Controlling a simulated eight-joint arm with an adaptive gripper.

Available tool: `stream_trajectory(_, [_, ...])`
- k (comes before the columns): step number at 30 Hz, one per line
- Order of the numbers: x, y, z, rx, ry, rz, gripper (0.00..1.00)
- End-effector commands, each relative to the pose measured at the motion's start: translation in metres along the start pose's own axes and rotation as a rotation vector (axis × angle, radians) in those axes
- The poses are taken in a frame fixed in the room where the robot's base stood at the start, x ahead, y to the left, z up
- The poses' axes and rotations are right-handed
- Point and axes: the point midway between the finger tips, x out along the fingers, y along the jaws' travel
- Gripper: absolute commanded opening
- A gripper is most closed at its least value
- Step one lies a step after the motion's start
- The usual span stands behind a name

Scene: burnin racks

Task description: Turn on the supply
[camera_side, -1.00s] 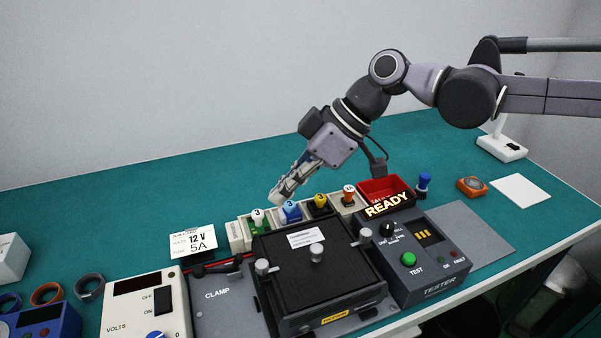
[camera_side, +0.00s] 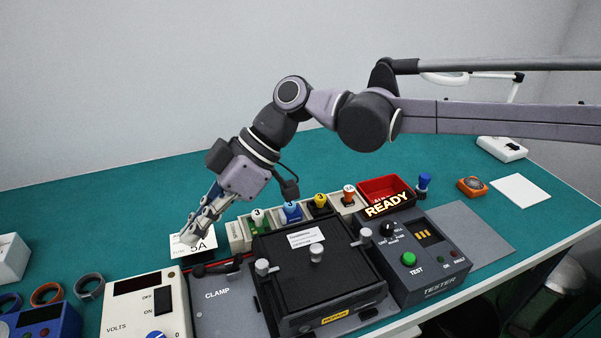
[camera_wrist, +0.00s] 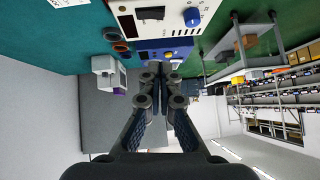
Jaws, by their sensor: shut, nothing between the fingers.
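The supply (camera_side: 146,309) is a cream box at the front left of the bench in the side view. It has a dark display, the word VOLTS, a black rocker switch (camera_side: 163,300) beside ON and OFF marks, and a blue knob (camera_side: 156,335). Its display looks dark. In the wrist view the supply (camera_wrist: 168,29) is at the top, with its switch (camera_wrist: 150,13) and blue knob (camera_wrist: 192,17). My gripper (camera_side: 188,246) is shut and empty over the white 12 V 5A card (camera_side: 180,252), behind and above the supply, apart from its switch.
The grey clamp plate (camera_side: 222,300) with a black fixture (camera_side: 312,265) stands right of the supply. The tester (camera_side: 425,258) shows READY. Numbered bins (camera_side: 238,235) stand behind the fixture. A blue box (camera_side: 45,322) and rings (camera_side: 89,286) lie left.

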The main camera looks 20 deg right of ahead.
Motion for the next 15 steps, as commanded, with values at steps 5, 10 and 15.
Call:
stream_trajectory(5, [0.018,0.000,0.000,0.000,0.000,-0.001,0.00])
stream_trajectory(10, [0.049,-0.001,0.000,-0.001,0.000,-0.002,0.00])
stream_trajectory(15, [0.081,0.000,0.000,-0.002,0.000,0.000,0.00])
